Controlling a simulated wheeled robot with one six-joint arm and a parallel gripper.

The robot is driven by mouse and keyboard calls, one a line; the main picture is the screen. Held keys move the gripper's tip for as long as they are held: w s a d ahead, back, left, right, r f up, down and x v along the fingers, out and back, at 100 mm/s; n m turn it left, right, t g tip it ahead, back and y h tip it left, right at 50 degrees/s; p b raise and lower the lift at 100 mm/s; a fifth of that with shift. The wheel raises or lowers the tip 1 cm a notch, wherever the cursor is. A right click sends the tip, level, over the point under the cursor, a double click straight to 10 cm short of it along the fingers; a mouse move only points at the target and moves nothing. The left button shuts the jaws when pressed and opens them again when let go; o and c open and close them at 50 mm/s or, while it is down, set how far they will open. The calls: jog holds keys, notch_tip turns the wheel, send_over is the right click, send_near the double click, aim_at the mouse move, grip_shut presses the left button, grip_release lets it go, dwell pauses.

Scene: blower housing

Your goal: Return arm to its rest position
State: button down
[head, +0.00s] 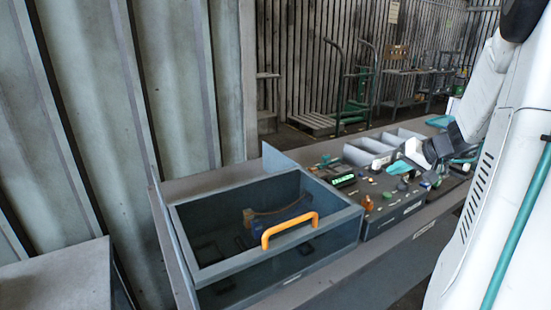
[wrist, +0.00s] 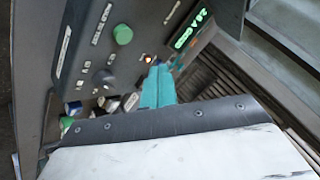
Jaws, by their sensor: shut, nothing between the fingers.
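My gripper (head: 397,168) has teal fingers and hangs over the control panel (head: 405,208) at the right of the head view. In the wrist view its fingers (wrist: 158,84) lie together, shut and empty, in front of the panel face. I cannot tell how far the fingertips are from the panel. My white arm (head: 500,160) fills the right side of the head view, and its upper part runs out of the frame.
A grey open bin (head: 190,245) with an orange handle (head: 290,228) stands left of the panel. The panel carries knobs, a green display (wrist: 186,38) and a green knob (wrist: 123,34). Pale trays (head: 368,152) sit behind it. A corrugated wall (head: 100,90) rises at left.

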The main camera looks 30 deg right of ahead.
jog(key=s+a+r+n+g, duration=0.1)
jog(key=a, duration=0.7)
jog(key=a+r+n+g+y, duration=0.1)
jog(key=a+r+n+g, duration=0.1)
jog(key=a, duration=0.6)
jog(key=s+a+r+n+g+y, duration=0.1)
jog(key=a, duration=0.7)
jog(key=shift+s+a+r+g, duration=0.2)
jog(key=shift+s+a+g, duration=0.05)
jog(key=shift+s+g, duration=0.05)
jog(key=s+a+n+g+h, duration=0.3)
jog(key=s+a, duration=0.7)
jog(key=s, duration=0.5)
jog(key=shift+s+a+f+h, duration=0.15)
jog(key=shift+s+f+h, duration=0.05)
jog(key=shift+s+h, duration=0.15)
